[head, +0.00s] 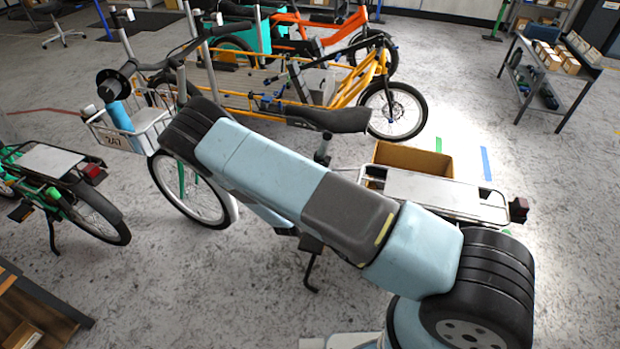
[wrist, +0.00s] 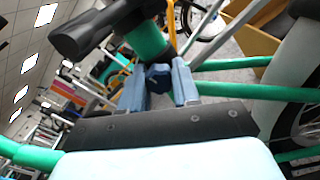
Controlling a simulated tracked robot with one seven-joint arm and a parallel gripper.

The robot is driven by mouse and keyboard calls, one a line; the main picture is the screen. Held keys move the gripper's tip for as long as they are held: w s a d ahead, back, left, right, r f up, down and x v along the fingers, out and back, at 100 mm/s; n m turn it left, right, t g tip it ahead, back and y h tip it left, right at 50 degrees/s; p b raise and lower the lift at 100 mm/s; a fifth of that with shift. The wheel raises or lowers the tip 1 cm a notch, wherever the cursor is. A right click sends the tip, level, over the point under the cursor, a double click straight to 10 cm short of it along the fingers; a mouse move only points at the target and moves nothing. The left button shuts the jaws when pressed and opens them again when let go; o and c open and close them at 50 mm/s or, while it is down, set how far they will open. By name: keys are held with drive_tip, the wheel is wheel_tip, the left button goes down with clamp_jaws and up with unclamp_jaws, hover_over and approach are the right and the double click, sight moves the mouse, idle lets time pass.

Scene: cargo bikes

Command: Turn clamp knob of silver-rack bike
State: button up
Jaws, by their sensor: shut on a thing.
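The silver-rack bike shows in the head view with its flat silver rack (head: 445,192) at right, its black saddle (head: 328,119) in the middle and a front basket at left. My arm crosses in front of it and hides much of its frame. My gripper (wrist: 159,88) is hidden in the head view. In the wrist view its two blue fingers stand on either side of a small dark knob (wrist: 158,76), shut on it. The knob sits just below a green tube collar (wrist: 147,40). A black saddle (wrist: 95,28) is above at left.
A green-framed bike (head: 70,185) stands at far left, with a wooden shelf below it. An orange-yellow cargo bike (head: 390,108) stands behind. A cardboard box (head: 413,160) is behind the silver rack. Green frame tubes (wrist: 245,90) run close beside my gripper.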

drive_tip(key=shift+a+m, duration=0.1)
drive_tip(key=shift+m, duration=0.2)
drive_tip(key=o, duration=1.1)
drive_tip(key=shift+c, duration=0.2)
drive_tip(key=shift+s, duration=0.1)
drive_tip(key=v, duration=1.3)
drive_tip(key=shift+s, duration=0.3)
